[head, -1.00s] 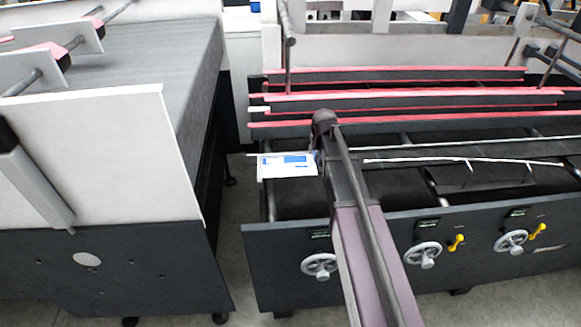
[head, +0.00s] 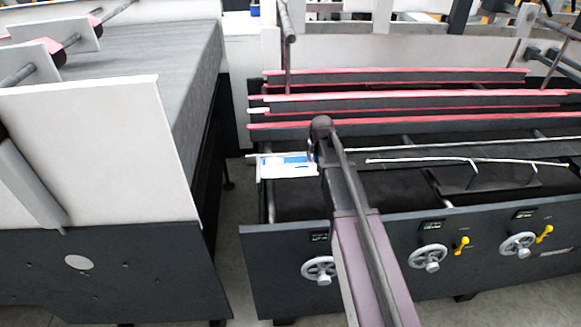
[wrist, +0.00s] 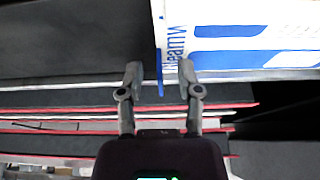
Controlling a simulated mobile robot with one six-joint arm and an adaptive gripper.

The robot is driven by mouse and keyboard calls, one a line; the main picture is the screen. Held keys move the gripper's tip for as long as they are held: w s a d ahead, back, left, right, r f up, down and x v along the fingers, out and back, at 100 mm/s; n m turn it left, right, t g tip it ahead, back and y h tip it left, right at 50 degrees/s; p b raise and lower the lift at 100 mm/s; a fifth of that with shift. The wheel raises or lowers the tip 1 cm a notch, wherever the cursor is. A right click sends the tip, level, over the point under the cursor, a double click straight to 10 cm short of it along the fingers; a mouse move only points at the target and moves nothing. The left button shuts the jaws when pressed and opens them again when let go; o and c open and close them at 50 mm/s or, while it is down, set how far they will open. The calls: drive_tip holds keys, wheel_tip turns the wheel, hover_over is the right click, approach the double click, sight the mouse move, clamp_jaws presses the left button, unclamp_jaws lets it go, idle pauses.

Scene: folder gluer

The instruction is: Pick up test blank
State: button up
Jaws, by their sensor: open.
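The test blank (head: 283,168) is a flat white piece with blue print at the left end of the machine on the right. In the wrist view the blank (wrist: 245,42) fills the upper right, with blue lettering along its left edge. My gripper (wrist: 160,75) is open. Its fingertips are on either side of a blue strip at the blank's near left corner. Whether they touch the blank I cannot tell. In the head view my gripper (head: 314,152) is at the blank's right end, partly hidden by my arm.
Red-edged rails (head: 400,97) run behind the blank. The dark front panel (head: 285,255) carries handwheels (head: 430,257) and yellow levers (head: 461,246). A large machine with a white plate (head: 95,150) stands to the left, with a floor gap between.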

drive_tip(key=shift+c, duration=0.2)
clamp_jaws()
drive_tip(key=shift+r, duration=0.15)
wheel_tip(320, 180, up, 3)
drive_tip(key=p, duration=0.3)
drive_tip(key=s+d+r+p, duration=0.1)
drive_tip(key=s+d+p, duration=0.1)
drive_tip(key=s+d, duration=0.8)
drive_tip(key=shift+s+d+r, duration=0.2)
drive_tip(key=shift+d+r, duration=0.15)
drive_tip(key=shift+d, duration=0.7)
drive_tip(key=shift+d, duration=0.15)
idle(0.3)
